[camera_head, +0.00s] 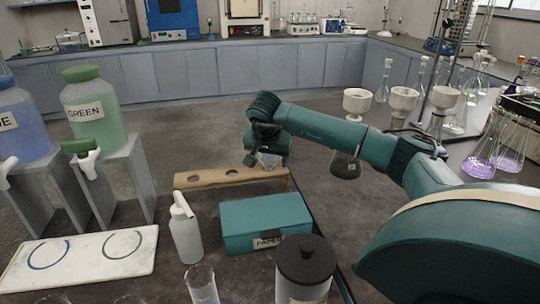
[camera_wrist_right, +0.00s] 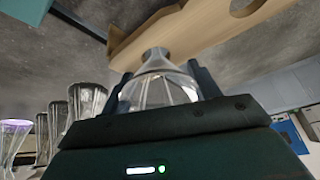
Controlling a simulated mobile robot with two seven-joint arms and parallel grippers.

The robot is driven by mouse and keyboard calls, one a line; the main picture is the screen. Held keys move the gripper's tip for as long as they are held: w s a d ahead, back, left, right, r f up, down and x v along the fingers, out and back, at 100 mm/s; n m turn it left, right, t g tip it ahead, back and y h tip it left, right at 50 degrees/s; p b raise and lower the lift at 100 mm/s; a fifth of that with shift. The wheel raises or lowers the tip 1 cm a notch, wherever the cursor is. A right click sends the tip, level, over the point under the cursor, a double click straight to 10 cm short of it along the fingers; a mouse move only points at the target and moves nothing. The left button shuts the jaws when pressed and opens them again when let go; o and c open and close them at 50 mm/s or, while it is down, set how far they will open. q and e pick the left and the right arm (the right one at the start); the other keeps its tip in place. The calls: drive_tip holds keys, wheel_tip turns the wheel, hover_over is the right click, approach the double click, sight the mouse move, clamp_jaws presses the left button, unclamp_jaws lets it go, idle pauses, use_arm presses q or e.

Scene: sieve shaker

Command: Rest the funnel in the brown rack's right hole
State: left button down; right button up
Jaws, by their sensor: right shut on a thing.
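The brown rack (camera_head: 212,181) is a low wooden bench near the middle of the head view, with holes along its top. Its right end is partly hidden by my right gripper and the funnel. The clear glass funnel (camera_head: 269,160) is at that right end, just below my right gripper (camera_head: 266,154). In the wrist view the funnel (camera_wrist_right: 160,88) sits between the two dark fingers of my gripper (camera_wrist_right: 163,88), its narrow end towards the rack (camera_wrist_right: 185,32). I cannot tell whether its stem is inside the right hole. My left gripper is out of view.
A teal box (camera_head: 265,222), a white bottle (camera_head: 186,232) and a dark-lidded jar (camera_head: 304,268) stand in front of the rack. Green (camera_head: 94,112) and blue containers stand on stands at left. Flasks with funnels (camera_head: 357,102) stand at right.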

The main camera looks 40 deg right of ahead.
sight(269, 172)
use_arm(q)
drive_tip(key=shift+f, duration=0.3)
use_arm(e)
drive_tip(key=shift+g, duration=0.4)
drive_tip(key=f, duration=0.3)
drive_tip(key=s+a+f, duration=0.1)
drive_tip(key=shift+f, duration=0.35)
drive_tip(key=o, duration=1.1)
drive_tip(key=shift+w+a, duration=0.1)
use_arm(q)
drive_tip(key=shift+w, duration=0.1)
use_arm(e)
drive_tip(key=shift+w+d+r+p, duration=0.1)
drive_tip(key=shift+d+r+p, duration=0.1)
drive_tip(key=shift+r+p, duration=0.55)
drive_tip(key=shift+w+d+r+p, duration=0.1)
drive_tip(key=shift+d+r+p, duration=0.05)
drive_tip(key=shift+r+p, duration=0.6)
drive_tip(key=shift+w+d+r+p, duration=0.1)
drive_tip(key=shift+d+r+p, duration=0.1)
drive_tip(key=shift+r+p, duration=0.5)
drive_tip(key=shift+s+d+r+p, duration=0.1)
drive_tip(key=shift+d+r+p, duration=0.1)
drive_tip(key=shift+r+p, duration=0.3)
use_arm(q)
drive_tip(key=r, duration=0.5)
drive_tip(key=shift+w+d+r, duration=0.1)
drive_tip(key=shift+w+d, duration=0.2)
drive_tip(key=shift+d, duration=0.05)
